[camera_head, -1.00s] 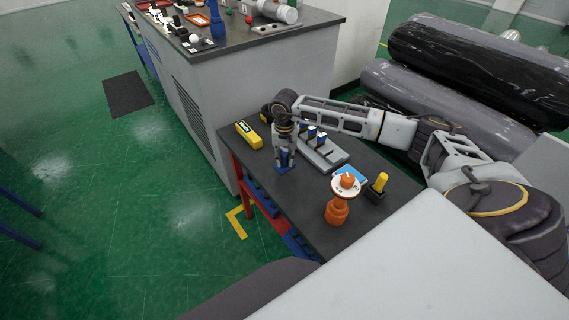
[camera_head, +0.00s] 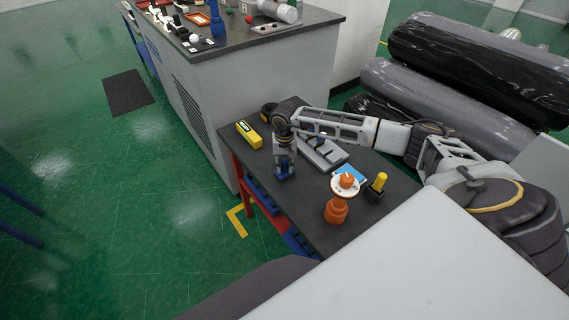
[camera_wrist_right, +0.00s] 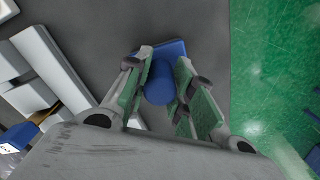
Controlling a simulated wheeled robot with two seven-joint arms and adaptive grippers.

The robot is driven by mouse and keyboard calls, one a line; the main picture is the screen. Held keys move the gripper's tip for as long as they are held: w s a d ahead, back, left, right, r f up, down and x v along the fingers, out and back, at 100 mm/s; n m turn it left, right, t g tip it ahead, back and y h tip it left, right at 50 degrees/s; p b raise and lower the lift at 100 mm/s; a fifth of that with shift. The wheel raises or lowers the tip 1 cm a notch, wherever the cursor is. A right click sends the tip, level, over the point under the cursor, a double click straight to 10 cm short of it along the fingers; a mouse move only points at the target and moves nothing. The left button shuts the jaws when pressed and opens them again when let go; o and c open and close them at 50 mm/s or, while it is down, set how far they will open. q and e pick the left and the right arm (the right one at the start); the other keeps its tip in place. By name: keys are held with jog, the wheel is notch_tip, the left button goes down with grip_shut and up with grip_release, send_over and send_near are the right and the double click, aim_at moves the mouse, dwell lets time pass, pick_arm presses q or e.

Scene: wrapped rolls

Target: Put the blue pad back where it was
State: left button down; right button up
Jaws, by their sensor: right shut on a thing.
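The blue pad (camera_wrist_right: 160,84) has a round post and a flat square base. My right gripper (camera_head: 285,166) is shut on it, with a finger on either side of the post in the right wrist view (camera_wrist_right: 163,92). I cannot tell whether the base touches the table. My left gripper is out of view.
A grey slotted rack (camera_head: 322,153), a yellow box (camera_head: 248,134), a light-blue flat thing (camera_head: 351,172), a yellow-handled black block (camera_head: 377,187) and an orange stand (camera_head: 337,210) are on the table. Bare tabletop lies between the gripper and orange stand.

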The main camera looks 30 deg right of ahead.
jog(key=shift+f, duration=0.1)
jog(key=o, duration=0.9)
jog(key=shift+r, duration=0.3)
notch_tip(320, 180, up, 12)
jog(key=b, duration=0.3)
jog(key=shift+f, duration=0.2)
dwell(0.7)
